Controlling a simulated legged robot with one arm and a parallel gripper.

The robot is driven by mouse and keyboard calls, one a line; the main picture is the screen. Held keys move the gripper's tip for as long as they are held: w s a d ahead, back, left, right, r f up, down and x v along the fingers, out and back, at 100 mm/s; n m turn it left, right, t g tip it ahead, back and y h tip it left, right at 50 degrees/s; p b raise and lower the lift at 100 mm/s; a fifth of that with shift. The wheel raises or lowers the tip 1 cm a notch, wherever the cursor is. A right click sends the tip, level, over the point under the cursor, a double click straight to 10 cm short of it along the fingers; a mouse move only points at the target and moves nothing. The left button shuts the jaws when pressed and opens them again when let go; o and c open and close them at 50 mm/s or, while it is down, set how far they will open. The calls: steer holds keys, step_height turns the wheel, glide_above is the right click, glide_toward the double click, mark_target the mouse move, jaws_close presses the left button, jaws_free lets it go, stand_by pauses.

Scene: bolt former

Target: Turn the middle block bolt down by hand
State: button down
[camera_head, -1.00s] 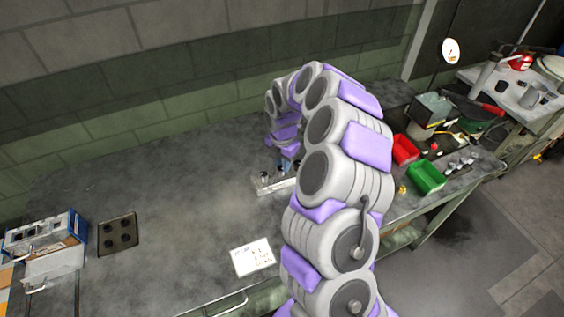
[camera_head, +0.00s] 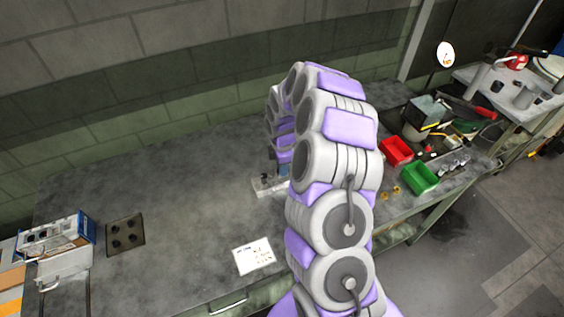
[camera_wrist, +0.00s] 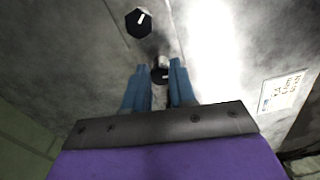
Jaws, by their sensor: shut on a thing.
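The pale metal block (camera_head: 266,188) sits on the bench in the head view, partly hidden by my arm. I cannot see a third bolt, and the held bolt's shank is hidden. In the head view my fingertips are mostly hidden behind my arm.
A white written card (camera_head: 254,256) lies on the bench in front of the block. A dark plate with several round holes (camera_head: 125,236) lies at the left. Red (camera_head: 396,151) and green (camera_head: 420,177) bins stand at the right.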

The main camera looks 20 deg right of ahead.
steer(key=m+p, duration=0.1)
steer(key=m, duration=0.3)
steer(key=shift+r+m+p, duration=0.2)
steer(key=shift+m+p, duration=0.1)
steer(key=shift+p, duration=0.05)
steer(key=m+p, duration=0.1)
steer(key=m, duration=0.2)
steer(key=shift+m, duration=0.3)
steer(key=m+p, duration=0.1)
steer(key=m, duration=0.2)
steer(key=shift+a+m, duration=0.15)
steer(key=shift+m, duration=0.15)
steer(key=m, duration=0.3)
steer(key=shift+a+m+p, duration=0.1)
steer(key=shift+m+p, duration=0.2)
steer(key=shift+p, duration=0.05)
steer(key=m+p, duration=0.1)
steer(key=m, duration=0.4)
steer(key=shift+a, duration=0.15)
steer(key=shift+a+m+p, duration=0.15)
steer(key=shift+m+p, duration=0.15)
steer(key=shift+m, duration=2.5)
steer(key=c, duration=0.9)
jaws_free()
steer(key=shift+f, duration=0.1)
